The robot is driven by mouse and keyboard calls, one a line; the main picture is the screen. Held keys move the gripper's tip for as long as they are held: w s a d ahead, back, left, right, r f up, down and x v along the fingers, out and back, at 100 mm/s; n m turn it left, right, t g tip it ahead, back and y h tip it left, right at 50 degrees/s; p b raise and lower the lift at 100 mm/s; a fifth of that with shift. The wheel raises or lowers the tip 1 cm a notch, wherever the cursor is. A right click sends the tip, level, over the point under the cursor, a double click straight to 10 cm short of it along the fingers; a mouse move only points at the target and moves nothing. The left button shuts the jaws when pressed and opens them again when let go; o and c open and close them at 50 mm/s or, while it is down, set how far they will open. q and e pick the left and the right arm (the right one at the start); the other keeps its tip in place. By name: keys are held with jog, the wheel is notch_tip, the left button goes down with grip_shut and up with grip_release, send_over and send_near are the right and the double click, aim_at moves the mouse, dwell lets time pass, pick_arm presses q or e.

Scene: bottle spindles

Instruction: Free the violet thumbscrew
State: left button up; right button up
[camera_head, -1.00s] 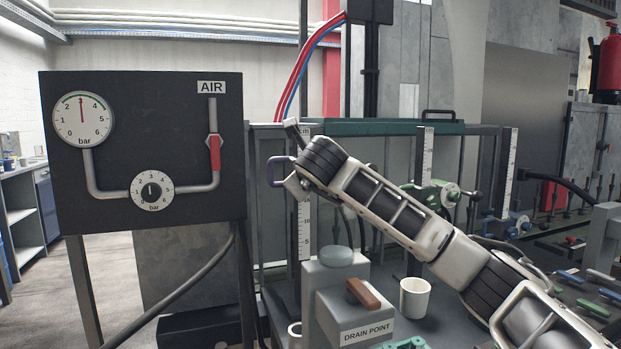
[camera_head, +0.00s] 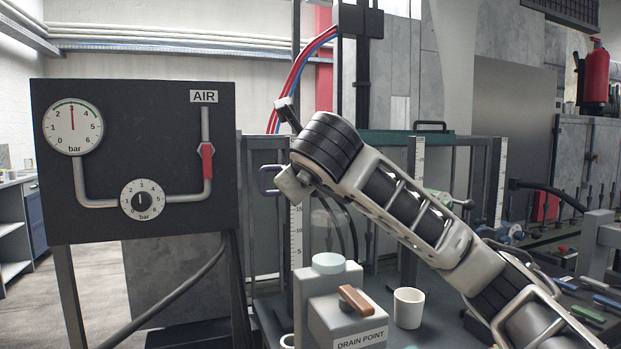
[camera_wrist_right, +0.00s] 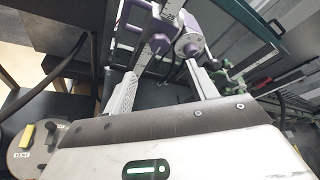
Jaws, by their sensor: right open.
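A violet round knob (camera_wrist_right: 160,43), which looks like the thumbscrew, shows at the top of the right wrist view beside a larger violet cylinder (camera_wrist_right: 189,42). I cannot tell how far it is screwed in. In the head view a violet loop handle (camera_head: 268,181) shows left of my right wrist, which hides what lies behind it. My right gripper (camera_wrist_right: 163,82) is open and empty in the wrist view, with the violet parts beyond its fingers and apart from them. My left gripper is out of view.
A black AIR panel (camera_head: 140,215) with gauges stands at left. Below my right arm are the grey drain point box (camera_head: 325,318) and a white cup (camera_head: 409,308). Ruled posts (camera_head: 415,190) rise behind. A green-jawed fixture (camera_head: 440,199) is partly hidden by my arm.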

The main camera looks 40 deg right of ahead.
jog(key=v, duration=0.4)
jog(key=shift+s+a, duration=0.15)
jog(key=shift+s, duration=0.1)
dwell(0.3)
